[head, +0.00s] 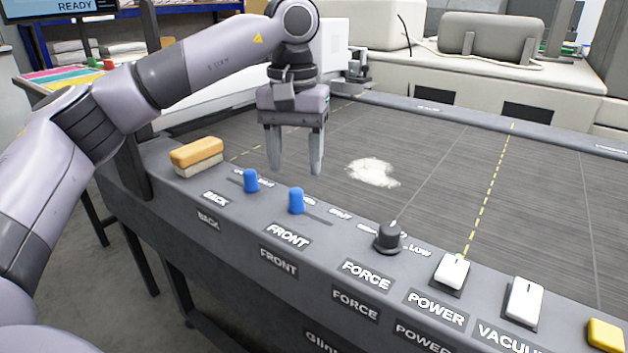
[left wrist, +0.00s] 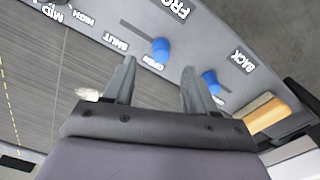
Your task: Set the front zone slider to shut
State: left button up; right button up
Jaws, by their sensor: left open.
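The front zone slider has a blue knob (head: 296,200) above the FRONT label (head: 288,236). Its slot runs off to the right of the knob, so the knob stands at the left, OPEN end. The knob also shows in the left wrist view (left wrist: 161,47), with the SHUT word (left wrist: 115,42) to its left. My left gripper (head: 295,168) is open and empty, pointing down just behind the front knob, apart from it. In the left wrist view its fingertips (left wrist: 159,68) are spread, with the front knob beyond the gap. My right gripper is not in view.
The BACK slider's blue knob (head: 250,181) stands just left of the front one. A sanding block (head: 197,152) lies on the panel's left end. The FORCE dial (head: 388,237) and white POWER switch (head: 453,269) are to the right. Pale powder (head: 372,172) lies on the dark bed.

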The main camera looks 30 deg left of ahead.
aim_at(297, 190)
pick_arm(q)
jog(key=shift+w+a, duration=0.1)
jog(key=shift+w, duration=0.05)
notch_tip(297, 190, down, 6)
jog(key=shift+r, duration=0.1)
jog(key=shift+f+b, duration=0.3)
jog(key=shift+f, duration=0.2)
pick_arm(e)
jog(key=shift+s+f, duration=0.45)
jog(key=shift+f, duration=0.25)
pick_arm(q)
grip_shut()
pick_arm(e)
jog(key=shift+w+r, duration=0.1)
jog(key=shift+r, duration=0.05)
